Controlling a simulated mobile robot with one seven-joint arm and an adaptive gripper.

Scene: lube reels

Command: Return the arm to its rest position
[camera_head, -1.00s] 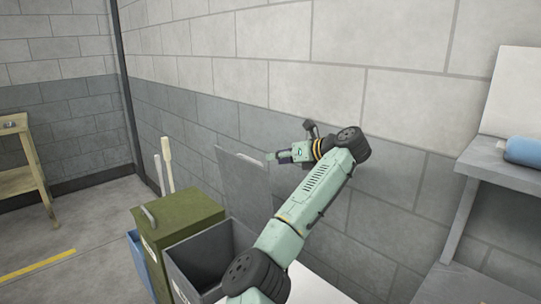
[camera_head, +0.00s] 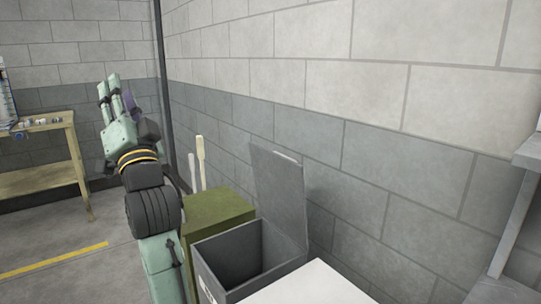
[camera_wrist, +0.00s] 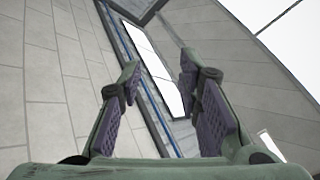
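My gripper (camera_head: 109,88) is raised at the left in the head view, with its green fingers pointing up, in front of the far block wall. In the wrist view my gripper (camera_wrist: 159,72) has its two fingers with purple pads spread apart, and nothing is between them. My green arm stands upright below it, left of the bins.
An open grey bin (camera_head: 287,262) with its lid raised stands beside a shut green bin (camera_head: 221,204), both along the block wall. A wooden table (camera_head: 45,181) with small items is at the left. A grey shelf (camera_head: 527,151) is at the right edge.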

